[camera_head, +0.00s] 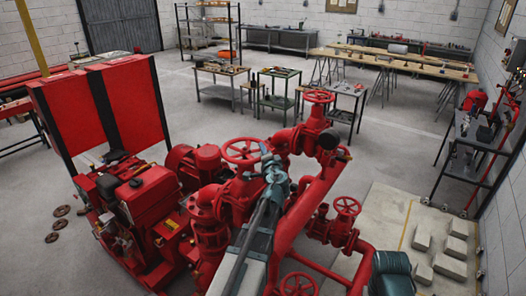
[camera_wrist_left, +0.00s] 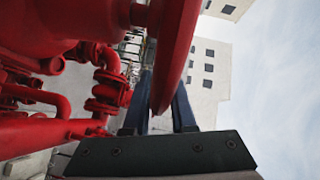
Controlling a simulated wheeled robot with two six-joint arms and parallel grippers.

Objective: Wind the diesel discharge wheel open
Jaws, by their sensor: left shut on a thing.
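The diesel discharge wheel looks to be the red spoked handwheel (camera_head: 240,150) on top of the red valve beside the diesel pump. My left gripper (camera_head: 270,163) reaches the right side of its rim from the front. In the left wrist view the red rim (camera_wrist_left: 174,50) runs edge-on between the two dark blue fingers of my left gripper (camera_wrist_left: 162,105), which are shut on it. The wheel's hub and spokes are hidden in that view. My right gripper does not show in either view.
A second red handwheel (camera_head: 319,96) stands behind to the right, a third (camera_head: 347,205) lower right. Red pipes crowd my left arm. The red diesel engine (camera_head: 140,195) is at left, a dark teal ribbed casing (camera_head: 391,274) at lower right. Open floor lies behind the pumpset.

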